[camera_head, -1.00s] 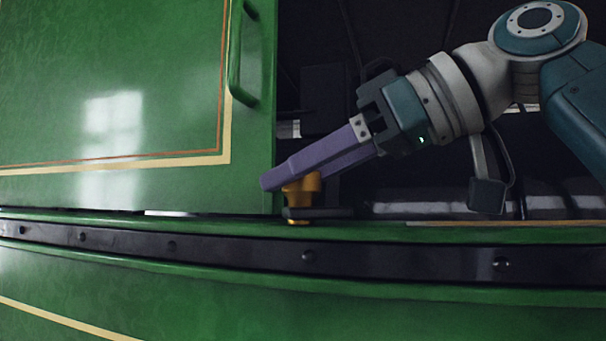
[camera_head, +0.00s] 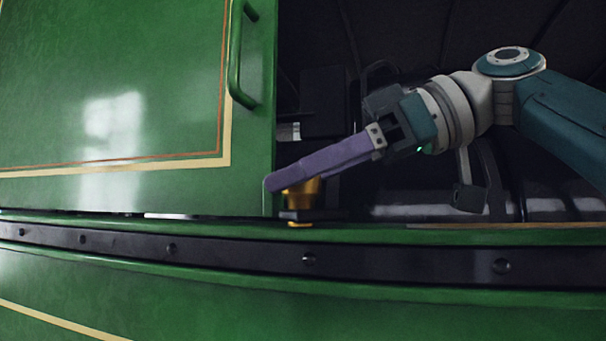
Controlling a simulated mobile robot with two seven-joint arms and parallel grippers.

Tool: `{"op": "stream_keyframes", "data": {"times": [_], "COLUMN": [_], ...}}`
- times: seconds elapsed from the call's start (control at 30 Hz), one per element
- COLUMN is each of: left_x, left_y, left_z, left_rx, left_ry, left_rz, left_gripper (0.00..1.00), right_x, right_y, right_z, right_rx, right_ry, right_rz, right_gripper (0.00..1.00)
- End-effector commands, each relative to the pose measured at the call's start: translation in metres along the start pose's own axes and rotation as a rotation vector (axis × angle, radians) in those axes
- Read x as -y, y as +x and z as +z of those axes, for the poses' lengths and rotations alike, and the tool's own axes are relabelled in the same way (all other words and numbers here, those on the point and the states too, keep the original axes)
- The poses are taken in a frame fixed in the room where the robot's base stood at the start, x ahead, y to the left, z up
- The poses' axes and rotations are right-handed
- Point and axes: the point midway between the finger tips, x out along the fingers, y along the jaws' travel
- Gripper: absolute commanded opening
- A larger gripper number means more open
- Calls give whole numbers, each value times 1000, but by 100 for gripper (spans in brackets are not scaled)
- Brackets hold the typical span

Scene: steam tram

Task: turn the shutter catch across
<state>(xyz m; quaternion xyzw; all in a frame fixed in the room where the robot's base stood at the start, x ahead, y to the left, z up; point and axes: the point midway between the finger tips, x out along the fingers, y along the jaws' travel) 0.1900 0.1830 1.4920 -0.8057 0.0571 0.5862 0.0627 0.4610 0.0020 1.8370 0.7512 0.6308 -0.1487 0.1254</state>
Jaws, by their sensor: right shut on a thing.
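The shutter catch (camera_head: 303,195) is a brass-coloured knob on a dark base, on the green sill at the lower right corner of the green shutter (camera_head: 150,110). My right gripper (camera_head: 274,187) reaches in from the right with purple fingers. It is shut on the catch's knob, and its fingers hide the knob's upper part. The catch's dark base (camera_head: 312,215) lies along the sill. Its exact turn is hard to tell. My left gripper is not in view.
A green handle (camera_head: 240,60) stands upright on the shutter's right edge, left of my arm. Below runs a dark riveted band (camera_head: 400,262). The opening right of the shutter is dark, with dim fittings inside.

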Motion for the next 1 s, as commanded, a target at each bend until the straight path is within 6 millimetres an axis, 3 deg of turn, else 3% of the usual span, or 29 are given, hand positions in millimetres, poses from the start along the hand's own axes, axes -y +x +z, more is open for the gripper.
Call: {"op": "stream_keyframes", "data": {"times": [0.07,0.1,0.37,0.6,0.73,1.0], "left_x": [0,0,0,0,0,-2], "left_y": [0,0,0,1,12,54], "left_z": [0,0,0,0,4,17], "left_rx": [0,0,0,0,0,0], "left_ry": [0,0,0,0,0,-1], "left_rz": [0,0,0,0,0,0], "left_gripper": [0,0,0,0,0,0], "right_x": [-1,-1,0,0,-1,-1], "right_y": [1,1,1,0,-7,-58], "right_z": [1,1,0,1,4,7], "right_rx": [2,2,2,1,1,1], "right_ry": [0,0,1,1,0,-1], "right_rz": [4,4,2,1,4,7], "right_gripper": [0,46,75,75,75,75]}}
